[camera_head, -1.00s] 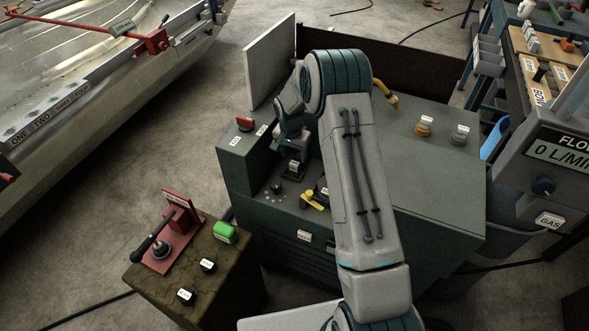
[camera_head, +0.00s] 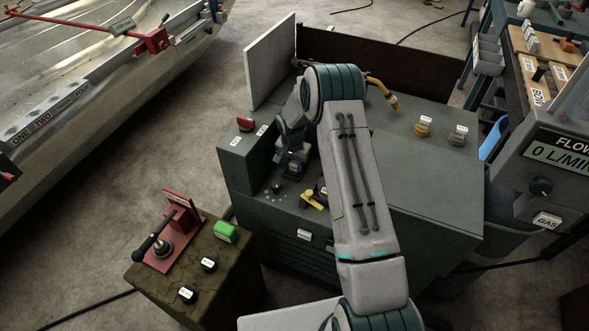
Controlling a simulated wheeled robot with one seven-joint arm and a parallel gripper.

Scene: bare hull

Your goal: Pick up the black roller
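My gripper (camera_head: 291,155) hangs over the recessed shelf of the dark green machine, left of my arm. It is small and partly covered by my own wrist, so I cannot see whether its fingers are open or shut. A small black labelled piece (camera_head: 290,171) is directly below it; I cannot tell whether they touch. A small dark round piece (camera_head: 276,187) lies just left of that on the shelf. Two black labelled pieces (camera_head: 208,264) stand on the brown cabinet at the lower left. I cannot tell which of these black pieces is the roller.
A yellow piece (camera_head: 313,200) lies on the shelf right of my gripper, close to my arm. The green machine's raised top (camera_head: 425,180) holds an orange and a grey labelled piece. A red fixture (camera_head: 172,240) and a green block (camera_head: 226,232) stand on the brown cabinet.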

